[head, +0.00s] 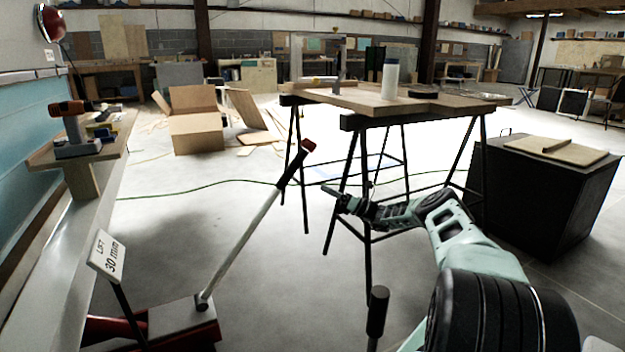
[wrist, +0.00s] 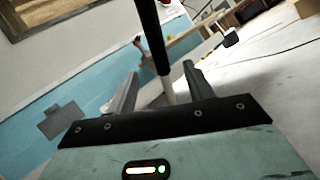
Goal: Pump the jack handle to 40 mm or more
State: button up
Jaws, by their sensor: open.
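The jack (head: 180,318) sits on the floor at the lower left of the head view, red with a pale top plate. Its handle (head: 240,240) is a pale shaft leaning up to the right, with a black grip and red tip. A sign (head: 108,256) by the jack reads "LIFT 30 mm". My gripper (head: 336,197) is open and empty, to the right of the handle's grip, with a gap between them in the picture. In the wrist view, the handle (wrist: 156,40) shows between the spread fingers (wrist: 160,70) and beyond them; I cannot tell how far.
A wooden-topped trestle table (head: 380,100) stands behind my gripper. A black cabinet (head: 540,190) is at the right. At the left, a small wooden shelf (head: 85,155) carries tools beside the teal camper wall (head: 30,150). Floor around the handle is clear.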

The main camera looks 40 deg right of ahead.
jog(key=shift+v, duration=1.95)
